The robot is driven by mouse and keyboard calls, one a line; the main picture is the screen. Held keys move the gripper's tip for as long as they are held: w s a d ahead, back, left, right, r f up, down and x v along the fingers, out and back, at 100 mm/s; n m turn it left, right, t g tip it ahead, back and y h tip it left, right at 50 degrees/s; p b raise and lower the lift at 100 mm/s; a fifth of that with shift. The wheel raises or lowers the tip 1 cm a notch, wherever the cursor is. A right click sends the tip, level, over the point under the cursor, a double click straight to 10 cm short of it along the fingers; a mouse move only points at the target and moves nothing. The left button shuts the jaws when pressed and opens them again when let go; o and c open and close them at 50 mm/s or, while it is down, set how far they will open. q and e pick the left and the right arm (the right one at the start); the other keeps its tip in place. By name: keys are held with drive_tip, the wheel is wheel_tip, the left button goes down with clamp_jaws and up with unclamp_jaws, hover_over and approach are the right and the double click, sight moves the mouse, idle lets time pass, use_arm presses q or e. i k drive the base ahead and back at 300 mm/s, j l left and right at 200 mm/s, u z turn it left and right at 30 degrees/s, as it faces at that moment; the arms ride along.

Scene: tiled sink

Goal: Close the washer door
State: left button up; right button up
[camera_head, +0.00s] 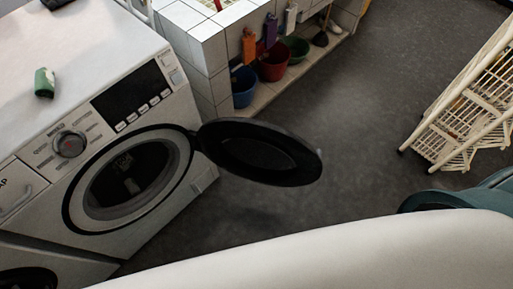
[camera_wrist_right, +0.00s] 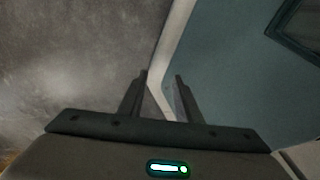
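The white washer (camera_head: 110,150) stands at the left in the head view, tilted in the picture. Its round black door (camera_head: 262,152) is swung wide open to the right, with its hinge side at the right of the round opening (camera_head: 130,180). In the right wrist view my right gripper (camera_wrist_right: 161,78) has its two fingers apart with a gap between them and holds nothing. The washer and its door cannot be made out in that view. My left gripper is in neither view.
A tiled ledge (camera_head: 205,50) with blue (camera_head: 243,86), red (camera_head: 273,64) and green (camera_head: 296,48) buckets stands behind the washer. A white rack (camera_head: 465,110) stands at right. Grey floor (camera_head: 365,90) between is clear. A green object (camera_head: 44,83) lies on the washer.

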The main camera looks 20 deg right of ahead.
sight(263, 152)
drive_tip(key=k, duration=1.25)
drive_tip(key=u, duration=2.5)
drive_tip(key=k+l, duration=0.2)
drive_tip(key=l, duration=0.4)
drive_tip(key=k+l, duration=0.2)
drive_tip(key=l, duration=0.45)
drive_tip(key=k+l, duration=0.25)
drive_tip(key=l, duration=0.35)
drive_tip(key=k+l, duration=0.2)
drive_tip(key=l, duration=0.4)
drive_tip(key=k+l, duration=0.2)
drive_tip(key=l, duration=0.4)
drive_tip(key=k+l, duration=0.2)
drive_tip(key=l, duration=0.45)
drive_tip(key=k+l, duration=0.25)
drive_tip(key=l, duration=0.35)
drive_tip(key=k+l, duration=0.2)
drive_tip(key=l, duration=0.4)
drive_tip(key=u, duration=0.05)
